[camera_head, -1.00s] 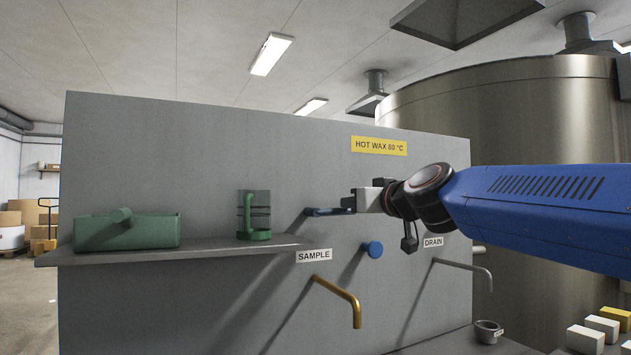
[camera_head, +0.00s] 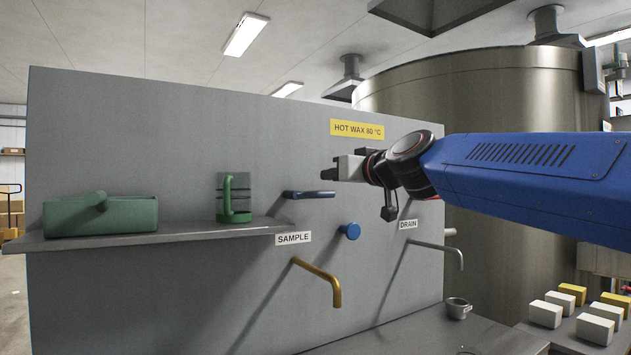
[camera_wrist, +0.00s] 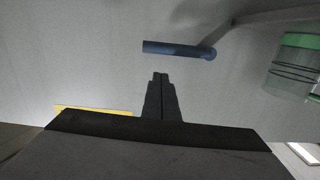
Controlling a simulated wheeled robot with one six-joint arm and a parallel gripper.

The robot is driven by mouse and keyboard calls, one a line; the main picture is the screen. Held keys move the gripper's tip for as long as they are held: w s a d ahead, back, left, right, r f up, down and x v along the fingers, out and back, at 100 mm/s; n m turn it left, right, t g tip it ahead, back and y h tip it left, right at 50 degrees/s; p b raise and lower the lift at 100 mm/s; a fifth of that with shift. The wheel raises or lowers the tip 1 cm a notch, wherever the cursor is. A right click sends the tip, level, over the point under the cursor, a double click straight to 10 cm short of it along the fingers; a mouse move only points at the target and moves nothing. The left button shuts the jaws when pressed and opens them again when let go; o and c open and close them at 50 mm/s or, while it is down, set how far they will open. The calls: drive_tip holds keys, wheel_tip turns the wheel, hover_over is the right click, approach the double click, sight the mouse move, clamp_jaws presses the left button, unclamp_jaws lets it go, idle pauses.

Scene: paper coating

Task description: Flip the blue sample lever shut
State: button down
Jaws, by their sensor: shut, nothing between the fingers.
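The blue lever (camera_head: 308,194) is on the grey panel above the SAMPLE label (camera_head: 293,238). Its handle lies about level, reaching right from its left end. The brass spout (camera_head: 318,282) bends down below the label. My gripper (camera_head: 327,174) is shut and empty, just above and right of the lever's free end. In the wrist view, the lever (camera_wrist: 176,49) lies beyond my shut fingertips (camera_wrist: 160,75), with a visible gap between them. A round blue knob (camera_head: 349,231) sits lower right of the lever.
A shelf (camera_head: 150,238) at left holds a green container (camera_head: 100,216) and a green-handled cup (camera_head: 233,198). The DRAIN pipe (camera_head: 440,247) is at right, above a small cup (camera_head: 457,308). The panel around the lever is mostly clear.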

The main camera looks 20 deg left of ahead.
drive_tip(key=r+v, duration=0.1)
drive_tip(key=v, duration=0.9)
drive_tip(key=shift+r, duration=0.15)
drive_tip(key=shift+s+d, duration=0.1)
drive_tip(key=s+d+f+m+g+h, duration=0.1)
drive_tip(key=s+d+f+m+h, duration=0.3)
drive_tip(key=d+f, duration=0.8)
drive_tip(key=s+d+f+g+h, duration=0.25)
drive_tip(key=s+d+f, duration=0.5)
drive_tip(key=f, duration=0.65)
drive_tip(key=s+d+f+m+h, duration=0.2)
drive_tip(key=s+d+f+h, duration=0.2)
drive_tip(key=d+f, duration=0.85)
drive_tip(key=s+d+f+m+g+h, duration=0.1)
drive_tip(key=s+d+f, duration=0.3)
drive_tip(key=f, duration=0.3)
drive_tip(key=s+d+f+m+g+h, duration=0.2)
drive_tip(key=s+d+f, duration=0.3)
drive_tip(key=s+f, duration=0.2)
